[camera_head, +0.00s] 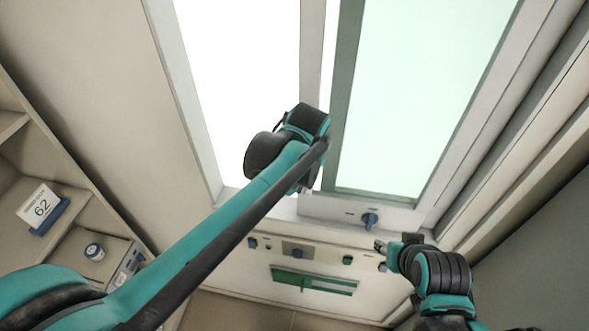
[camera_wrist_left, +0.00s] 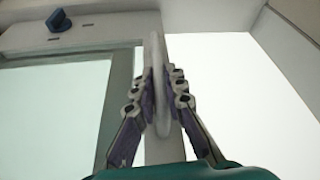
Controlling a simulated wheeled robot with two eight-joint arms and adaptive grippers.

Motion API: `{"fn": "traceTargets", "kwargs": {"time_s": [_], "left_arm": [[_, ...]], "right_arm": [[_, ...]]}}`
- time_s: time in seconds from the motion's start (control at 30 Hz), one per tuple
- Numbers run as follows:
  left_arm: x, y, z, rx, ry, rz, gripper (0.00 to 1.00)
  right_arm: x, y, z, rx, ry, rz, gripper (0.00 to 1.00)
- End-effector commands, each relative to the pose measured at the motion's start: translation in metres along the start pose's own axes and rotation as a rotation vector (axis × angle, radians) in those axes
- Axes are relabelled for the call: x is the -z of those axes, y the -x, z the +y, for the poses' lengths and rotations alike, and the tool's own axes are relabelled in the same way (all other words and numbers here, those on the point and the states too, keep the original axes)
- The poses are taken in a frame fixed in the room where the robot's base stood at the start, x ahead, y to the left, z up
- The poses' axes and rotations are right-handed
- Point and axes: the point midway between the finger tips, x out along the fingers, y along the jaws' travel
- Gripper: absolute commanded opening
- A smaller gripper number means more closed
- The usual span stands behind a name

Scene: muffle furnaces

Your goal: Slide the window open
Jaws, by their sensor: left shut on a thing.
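The window has a green-tinted sliding pane (camera_head: 420,90) in a pale frame on the right, and a bright white opening beside it on the left. In the left wrist view the pane (camera_wrist_left: 55,115) is on the left and the bright opening on the right. My left gripper (camera_wrist_left: 161,75) is shut on a slim white upright handle (camera_wrist_left: 157,110) at the sash edge, with a finger on each side. In the head view my left wrist hides this grip. My right gripper (camera_head: 380,256) is empty, its small fingertips apart, below the window's right part.
A blue knob (camera_head: 370,219) sits on the lower window frame. Below are a panel with small knobs and a green slotted plate (camera_head: 314,281). A shelf on the left holds a card marked 62 (camera_head: 42,208) and a small round container (camera_head: 94,251).

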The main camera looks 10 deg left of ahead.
Motion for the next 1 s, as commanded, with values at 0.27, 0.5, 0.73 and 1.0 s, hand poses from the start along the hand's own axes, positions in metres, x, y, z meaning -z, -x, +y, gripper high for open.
{"fn": "traceTargets", "kwargs": {"time_s": [0.27, 0.5, 0.73, 1.0], "left_arm": [[0.000, 0.000, 0.001, -0.001, 0.000, 0.000, 0.00], [0.000, 0.000, 0.000, -0.001, 0.000, 0.000, 0.33], [0.001, 0.004, 0.000, -0.001, 0.000, 0.000, 0.33], [0.000, 0.052, 0.000, -0.001, -0.001, 0.000, 0.33]], "right_arm": [[0.000, 0.000, 0.000, 0.000, 0.000, 0.000, 0.40], [0.000, 0.000, 0.000, 0.000, 0.000, 0.000, 0.40], [0.000, 0.000, 0.000, 0.000, 0.000, 0.000, 0.40], [0.000, 0.000, 0.000, 0.000, 0.000, 0.000, 0.40]]}}
